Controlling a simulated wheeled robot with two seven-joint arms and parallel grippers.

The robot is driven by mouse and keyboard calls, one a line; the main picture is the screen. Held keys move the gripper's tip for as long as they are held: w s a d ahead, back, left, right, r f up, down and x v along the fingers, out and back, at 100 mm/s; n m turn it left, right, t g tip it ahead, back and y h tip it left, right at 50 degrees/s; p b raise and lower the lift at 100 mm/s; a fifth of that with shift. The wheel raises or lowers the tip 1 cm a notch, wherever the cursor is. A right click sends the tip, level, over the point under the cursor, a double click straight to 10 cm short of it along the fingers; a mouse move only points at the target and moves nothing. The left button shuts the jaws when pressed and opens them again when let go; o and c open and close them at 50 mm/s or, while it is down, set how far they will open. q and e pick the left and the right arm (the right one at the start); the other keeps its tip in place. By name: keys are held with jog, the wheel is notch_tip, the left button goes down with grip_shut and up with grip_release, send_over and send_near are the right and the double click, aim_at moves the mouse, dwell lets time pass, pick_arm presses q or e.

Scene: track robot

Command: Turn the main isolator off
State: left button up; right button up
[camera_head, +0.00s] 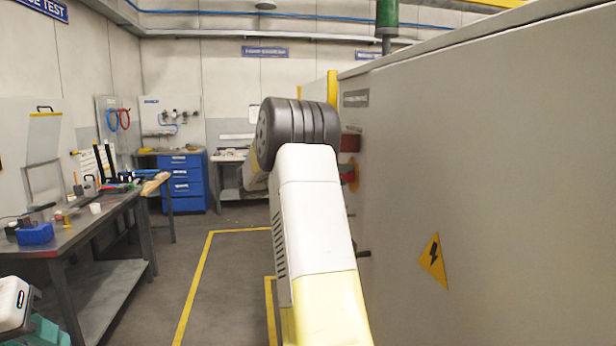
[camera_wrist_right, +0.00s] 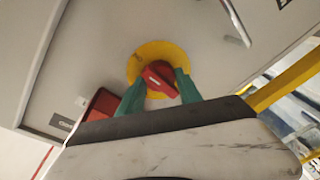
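The main isolator is a red rotary handle (camera_wrist_right: 160,78) on a round yellow plate (camera_wrist_right: 150,53), on the grey cabinet face. In the right wrist view the handle lies slanted across the plate. My right gripper (camera_wrist_right: 160,82) has its two green fingers spread either side of the handle. Some yellow plate shows between the left finger and the handle; I cannot tell whether either finger touches it. In the head view the isolator (camera_head: 350,175) shows edge-on beside my right arm, which hides the right gripper's fingers. White and teal parts of my left side show at the lower left.
The grey cabinet (camera_head: 500,180) fills the right, with a red box (camera_head: 350,143) above the isolator and a yellow warning triangle (camera_head: 433,262). A cluttered workbench (camera_head: 75,240) stands left, a blue drawer unit (camera_head: 185,183) behind. Yellow-marked floor between is clear.

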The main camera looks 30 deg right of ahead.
jog(key=c, duration=0.7)
jog(key=shift+n, duration=0.3)
jog(key=n, duration=0.3)
jog(key=shift+w+y, duration=0.1)
jog(key=shift+y, duration=0.2)
jog(key=n, duration=0.4)
jog(key=shift+n+y, duration=0.3)
jog(key=shift+y, duration=0.1)
jog(key=n, duration=0.4)
jog(key=shift+w+g, duration=0.1)
jog(key=shift+g, duration=0.3)
jog(key=shift+n+g+y, duration=0.4)
jog(key=shift+n, duration=1.6)
